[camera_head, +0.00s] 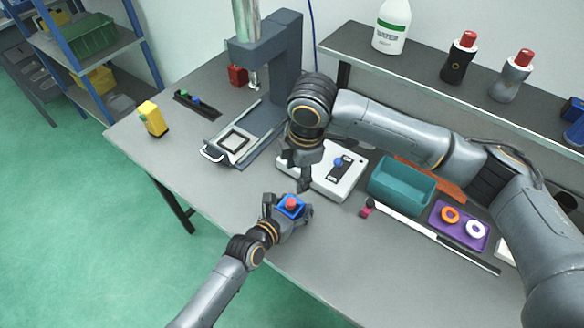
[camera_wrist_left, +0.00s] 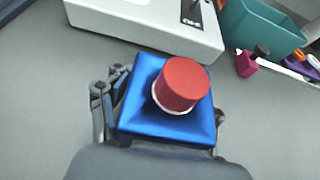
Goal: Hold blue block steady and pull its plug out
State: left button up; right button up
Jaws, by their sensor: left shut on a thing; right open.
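The blue block (camera_head: 284,212) is between the fingers of my left gripper (camera_head: 287,211), near the front edge of the table. It fills the middle of the left wrist view (camera_wrist_left: 140,108). A red plug (camera_head: 292,203) stands up out of its top; in the left wrist view the red plug (camera_wrist_left: 183,84) shows a pale ring at its base. My left gripper is shut on the block. My right gripper (camera_head: 303,181) is open and empty, pointing down just above and behind the block, apart from the plug.
A white box with a blue knob (camera_head: 345,188) sits behind the block. A teal bin (camera_head: 402,187), a purple tray (camera_head: 443,232) and a small dark-pink piece (camera_head: 367,208) lie to the right. A grey press (camera_head: 270,75) stands behind.

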aim_at(292, 202)
jog(key=f+n, duration=0.1)
jog(key=f, duration=0.2)
jog(key=f+n, duration=0.1)
jog(key=f, duration=0.3)
jog(key=a+f+n+g, duration=0.1)
jog(key=f, duration=0.2)
jog(key=shift+s+a+f+n+h, duration=0.1)
jog(key=shift+s+f+n+h, duration=0.05)
jog(key=shift+s+n+h, duration=0.2)
jog(key=shift+w, duration=0.1)
jog(key=shift+c, duration=0.2)
grip_shut()
